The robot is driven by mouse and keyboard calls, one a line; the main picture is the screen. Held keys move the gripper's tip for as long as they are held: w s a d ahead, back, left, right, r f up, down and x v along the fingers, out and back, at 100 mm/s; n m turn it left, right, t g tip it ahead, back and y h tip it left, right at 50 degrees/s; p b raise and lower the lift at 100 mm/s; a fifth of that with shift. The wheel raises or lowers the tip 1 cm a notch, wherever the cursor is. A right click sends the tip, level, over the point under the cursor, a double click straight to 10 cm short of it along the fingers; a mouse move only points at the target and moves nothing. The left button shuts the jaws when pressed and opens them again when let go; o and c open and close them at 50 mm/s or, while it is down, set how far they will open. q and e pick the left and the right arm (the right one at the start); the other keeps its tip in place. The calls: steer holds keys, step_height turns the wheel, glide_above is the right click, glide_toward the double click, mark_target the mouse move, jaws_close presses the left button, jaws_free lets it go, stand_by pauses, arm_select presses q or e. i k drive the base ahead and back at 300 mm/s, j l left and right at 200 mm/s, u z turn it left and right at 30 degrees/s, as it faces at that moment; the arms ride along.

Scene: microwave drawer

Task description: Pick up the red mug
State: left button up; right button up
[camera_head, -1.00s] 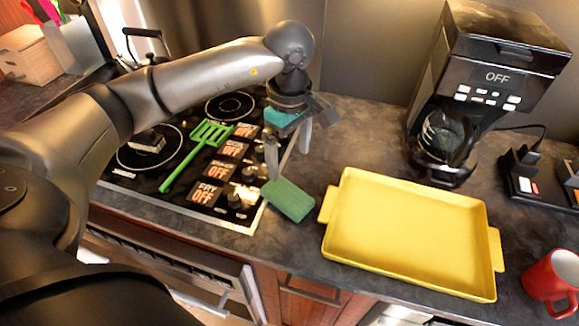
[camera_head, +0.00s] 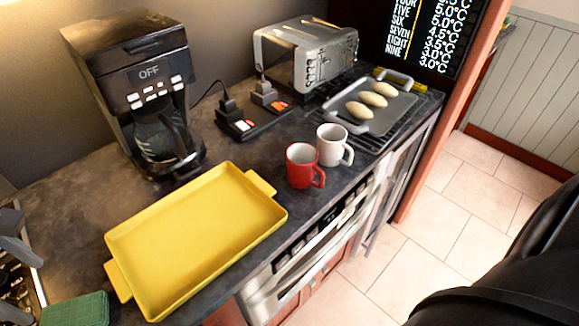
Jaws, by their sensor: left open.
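The red mug (camera_head: 300,170) stands upright on the dark counter, to the right of the yellow tray, with its handle toward the lower right. A white mug (camera_head: 331,147) stands close behind it to the right. My left gripper (camera_head: 14,262) shows only in part at the left edge of the head view, far from the red mug. It is open, with nothing seen between its fingers. My right gripper is not in view.
The yellow tray (camera_head: 195,240) lies between my left gripper and the red mug. A coffee maker (camera_head: 145,95) stands behind the tray. A green sponge (camera_head: 76,311) lies at lower left. A toaster (camera_head: 310,55), power strip (camera_head: 250,122) and griddle pan (camera_head: 372,108) are behind the mugs.

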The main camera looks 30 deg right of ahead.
mark_target(302, 158)
steer(key=i+l+z, duration=0.1)
steer(key=l+z, duration=0.15)
steer(key=z, duration=0.2)
steer(key=i+l+z, duration=0.15)
steer(key=z, duration=0.25)
steer(key=i+l+z, duration=0.2)
steer(key=z, duration=0.25)
